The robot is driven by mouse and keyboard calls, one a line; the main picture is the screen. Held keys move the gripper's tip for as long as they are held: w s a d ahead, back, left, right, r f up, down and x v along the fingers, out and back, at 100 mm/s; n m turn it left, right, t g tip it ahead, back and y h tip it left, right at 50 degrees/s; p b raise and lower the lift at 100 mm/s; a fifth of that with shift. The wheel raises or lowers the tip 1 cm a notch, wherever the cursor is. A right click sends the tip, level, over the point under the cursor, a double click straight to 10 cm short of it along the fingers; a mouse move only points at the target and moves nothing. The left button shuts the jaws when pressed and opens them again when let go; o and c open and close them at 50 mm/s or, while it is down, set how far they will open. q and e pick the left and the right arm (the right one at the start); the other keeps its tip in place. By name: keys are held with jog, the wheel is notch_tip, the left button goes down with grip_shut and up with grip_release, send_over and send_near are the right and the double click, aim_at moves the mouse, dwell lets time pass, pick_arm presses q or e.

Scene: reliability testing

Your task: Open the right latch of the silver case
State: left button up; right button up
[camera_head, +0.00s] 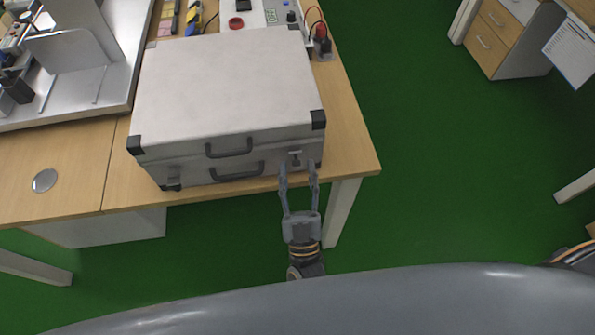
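The silver case (229,83) lies closed on the wooden table, with black corner pieces and its front facing me. Two dark handles show on the front, an upper one (229,148) and a lower one (237,172). The right latch (294,158) is on the front face near the right corner. My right gripper (299,168) is open, its two fingers pointing at the case on either side of the latch. Whether the fingers touch the latch or case is too small to tell. My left gripper is not in view.
The table (352,150) has bare room right of the case and at the left front, where a round metal disc (45,180) sits. Equipment with red and black leads (320,40) stands behind the case at right. A metal apparatus (75,60) stands at left.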

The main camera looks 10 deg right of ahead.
jog(key=v, duration=1.2)
